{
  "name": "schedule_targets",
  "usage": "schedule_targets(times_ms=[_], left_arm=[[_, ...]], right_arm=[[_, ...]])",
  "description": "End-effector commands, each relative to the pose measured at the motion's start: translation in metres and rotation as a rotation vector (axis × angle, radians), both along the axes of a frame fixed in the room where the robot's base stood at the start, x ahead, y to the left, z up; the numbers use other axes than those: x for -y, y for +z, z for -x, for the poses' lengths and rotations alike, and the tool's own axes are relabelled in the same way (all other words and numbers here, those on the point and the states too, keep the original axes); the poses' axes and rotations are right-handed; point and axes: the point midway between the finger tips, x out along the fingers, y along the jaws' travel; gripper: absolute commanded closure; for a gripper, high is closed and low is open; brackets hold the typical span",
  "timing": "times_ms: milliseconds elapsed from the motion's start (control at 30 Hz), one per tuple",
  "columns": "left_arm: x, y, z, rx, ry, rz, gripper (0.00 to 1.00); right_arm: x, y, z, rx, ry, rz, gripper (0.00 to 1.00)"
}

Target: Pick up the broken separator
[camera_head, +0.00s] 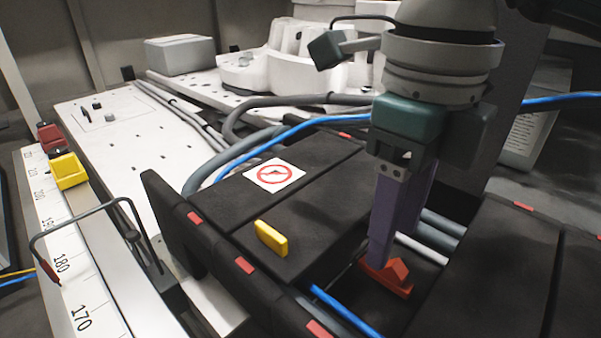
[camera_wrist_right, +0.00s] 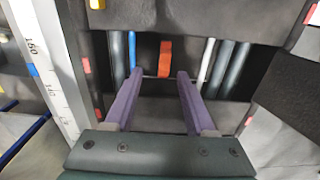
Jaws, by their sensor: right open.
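An orange-red separator piece (camera_head: 388,277) sits in the open gap of the black cable track, among the cables. Its top looks uneven, like a broken part. In the right wrist view the orange-red piece (camera_wrist_right: 165,58) lies just beyond and between the fingertips. My right gripper (camera_head: 388,255) points down at it with purple fingers. In the right wrist view my right gripper (camera_wrist_right: 160,74) is open, with nothing held between its fingers. In the head view the fingers hide part of the gap, and I cannot tell whether they touch the piece. My left gripper is not in view.
A yellow piece (camera_head: 270,238) lies on the black track cover (camera_head: 235,215). Blue cable (camera_head: 345,311) and a white cable (camera_head: 421,248) run through the gap on either side of the orange-red piece. A ruler strip (camera_head: 70,270) and thin handle are at left.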

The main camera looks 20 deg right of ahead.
Motion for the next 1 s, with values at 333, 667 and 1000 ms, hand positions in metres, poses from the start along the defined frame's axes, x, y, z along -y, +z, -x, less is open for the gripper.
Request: schedule_targets(times_ms=[333,667,1000], left_arm=[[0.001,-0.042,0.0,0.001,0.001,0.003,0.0],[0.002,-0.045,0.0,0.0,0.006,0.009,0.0],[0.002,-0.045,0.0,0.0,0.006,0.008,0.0]], right_arm=[[0.006,-0.047,-0.003,0.0,0.001,-0.002,0.45],[0.006,-0.053,-0.003,0.001,0.001,-0.003,0.46],[0.006,-0.053,-0.003,0.001,0.001,-0.003,0.84]])
